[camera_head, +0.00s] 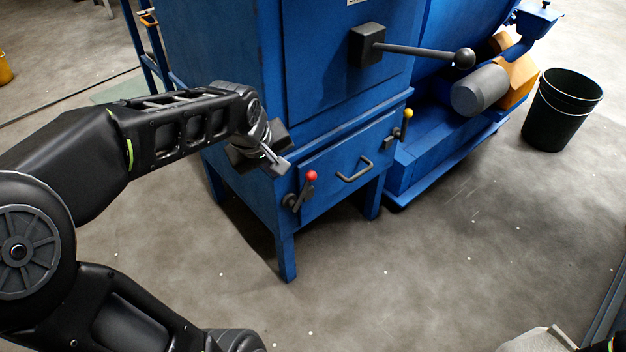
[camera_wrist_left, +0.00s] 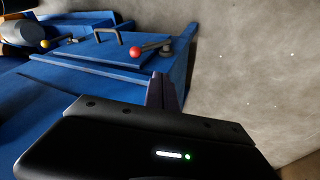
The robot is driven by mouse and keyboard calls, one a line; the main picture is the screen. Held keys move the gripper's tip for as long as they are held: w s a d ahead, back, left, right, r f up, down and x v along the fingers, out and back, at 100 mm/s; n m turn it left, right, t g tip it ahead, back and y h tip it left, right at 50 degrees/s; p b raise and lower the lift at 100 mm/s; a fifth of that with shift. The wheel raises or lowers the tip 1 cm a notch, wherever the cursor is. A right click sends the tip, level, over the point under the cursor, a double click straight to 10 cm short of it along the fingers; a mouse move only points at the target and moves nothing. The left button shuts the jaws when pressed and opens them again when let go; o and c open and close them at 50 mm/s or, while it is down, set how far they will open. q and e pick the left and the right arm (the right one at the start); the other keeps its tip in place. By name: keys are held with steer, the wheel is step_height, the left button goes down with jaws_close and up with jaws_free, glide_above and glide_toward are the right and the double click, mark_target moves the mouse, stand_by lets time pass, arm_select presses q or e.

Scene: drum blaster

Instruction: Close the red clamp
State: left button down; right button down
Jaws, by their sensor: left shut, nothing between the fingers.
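The red clamp (camera_head: 294,200) is a dark lever with a red ball knob, mounted at the left end of a blue drawer front (camera_head: 345,165). Its lever slants up and right from the pivot, with the knob at the top. The red knob also shows in the left wrist view (camera_wrist_left: 135,52). My left gripper (camera_head: 281,169) is shut and empty, just above and left of the red knob in the head view and apart from it. Its dark fingers (camera_wrist_left: 163,92) show in the left wrist view, with a gap to the clamp.
A clamp with a yellow knob (camera_head: 408,114) is at the drawer's right end, and a handle (camera_head: 355,170) sits between the clamps. A long ball-ended lever (camera_head: 420,51) sticks out above. A black bucket (camera_head: 562,110) stands at right. The floor in front is clear.

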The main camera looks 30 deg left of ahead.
arm_select(q)
steer(key=shift+w+f, duration=0.1)
stand_by(0.3)
steer(key=b, duration=0.4)
glide_above(299, 200)
steer(key=s+a, duration=0.2)
steer(key=s, duration=0.1)
steer(key=f, duration=0.9)
steer(key=shift+w+d+f, duration=0.2)
steer(key=shift+f, duration=0.15)
steer(key=shift+w+d+f+b, duration=0.25)
steer(key=shift+w+d+b, duration=0.1)
steer(key=shift+w, duration=0.15)
steer(key=shift+w+d+f+b, duration=0.2)
steer(key=shift+w+b, duration=0.15)
steer(key=shift+w, duration=0.1)
steer(key=shift+w+d+f, duration=0.1)
steer(key=shift+w+d, duration=0.1)
steer(key=shift+w, duration=0.15)
